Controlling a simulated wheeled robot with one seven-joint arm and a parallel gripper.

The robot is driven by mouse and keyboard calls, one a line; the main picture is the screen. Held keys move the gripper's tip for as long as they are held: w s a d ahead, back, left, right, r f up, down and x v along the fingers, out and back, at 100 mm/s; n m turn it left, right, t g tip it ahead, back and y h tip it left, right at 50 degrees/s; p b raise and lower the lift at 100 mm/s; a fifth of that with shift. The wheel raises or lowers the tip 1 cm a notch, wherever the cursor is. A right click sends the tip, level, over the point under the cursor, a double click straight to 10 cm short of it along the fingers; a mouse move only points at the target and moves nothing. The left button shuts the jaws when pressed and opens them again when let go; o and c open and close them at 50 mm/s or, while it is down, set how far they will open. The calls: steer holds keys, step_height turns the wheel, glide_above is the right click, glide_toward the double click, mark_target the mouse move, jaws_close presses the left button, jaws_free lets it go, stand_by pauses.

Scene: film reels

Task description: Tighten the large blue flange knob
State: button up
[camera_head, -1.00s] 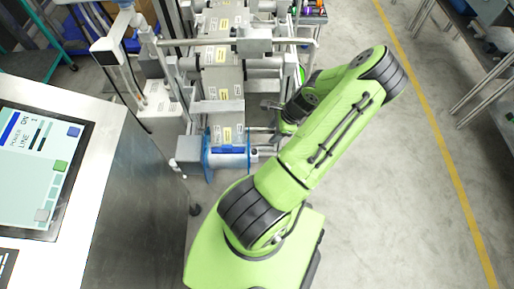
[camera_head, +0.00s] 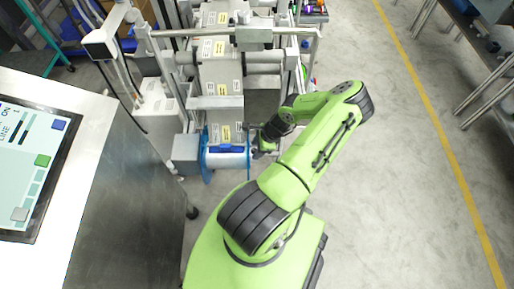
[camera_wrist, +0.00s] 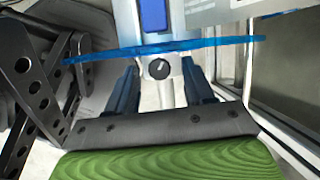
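A thin blue flange (camera_wrist: 200,45) shows edge-on across the wrist view; it also shows at the right end of the white roll in the head view (camera_head: 249,163). Just on the near side of it, a small round black knob (camera_wrist: 159,69) with a white mark sits in a light grey hub. My gripper (camera_wrist: 160,88) is open, with one dark finger on each side of the hub and visible gaps between. In the head view my gripper (camera_head: 262,145) is at the right end of the roll, partly hidden by my wrist.
The white roll (camera_head: 228,161) with a second blue flange (camera_head: 206,160) and a grey box (camera_head: 186,150) lie left of my gripper. A metal frame (camera_head: 240,34) with rollers stands behind. A control panel (camera_head: 30,165) is at left. Floor at right is clear.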

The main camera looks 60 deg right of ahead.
jaws_close()
steer(key=shift+s+a+r+m+p, duration=0.1)
steer(key=shift+r+m+p, duration=0.15)
steer(key=shift+m+p, duration=0.6)
steer(key=shift+m+h+p, duration=0.5)
steer(key=shift+m+p, duration=0.05)
steer(key=shift+p, duration=0.5)
steer(key=shift+f, duration=0.2)
steer(key=shift+o, duration=0.4)
jaws_free()
steer(key=p+v, duration=0.4)
steer(key=v, duration=1.1)
steer(key=shift+s+r, duration=0.2)
steer(key=shift+s, duration=0.15)
